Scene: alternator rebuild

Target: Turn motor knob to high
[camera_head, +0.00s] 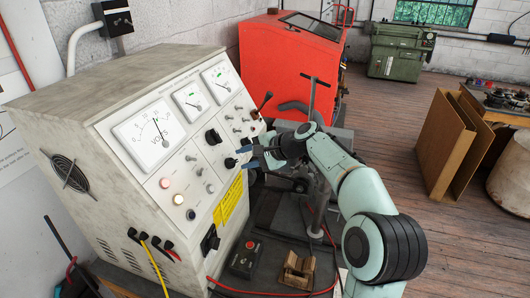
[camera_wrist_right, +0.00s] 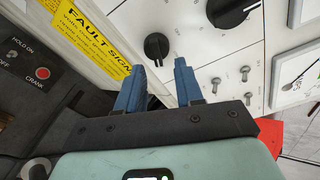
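The slanted front panel of the grey test bench (camera_head: 150,190) carries black rotary knobs. In the right wrist view a smaller black knob (camera_wrist_right: 157,46) with a white pointer line sits just beyond my fingertips, roughly between them. A larger black knob (camera_wrist_right: 228,12) is farther up, cut by the top edge. A large black knob (camera_head: 213,137) shows in the head view. I cannot read which knob is the motor one. My right gripper (camera_head: 238,156) is at the panel, its blue fingers (camera_wrist_right: 158,65) apart and empty. My left gripper is out of view.
Toggle switches (camera_wrist_right: 244,73) stand right of my fingers. A yellow fault sign (camera_wrist_right: 92,42) is at left. Voltmeter (camera_head: 150,133) and round lamps are on the panel. A black control box (camera_head: 244,259) and a wooden block (camera_head: 298,270) lie below.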

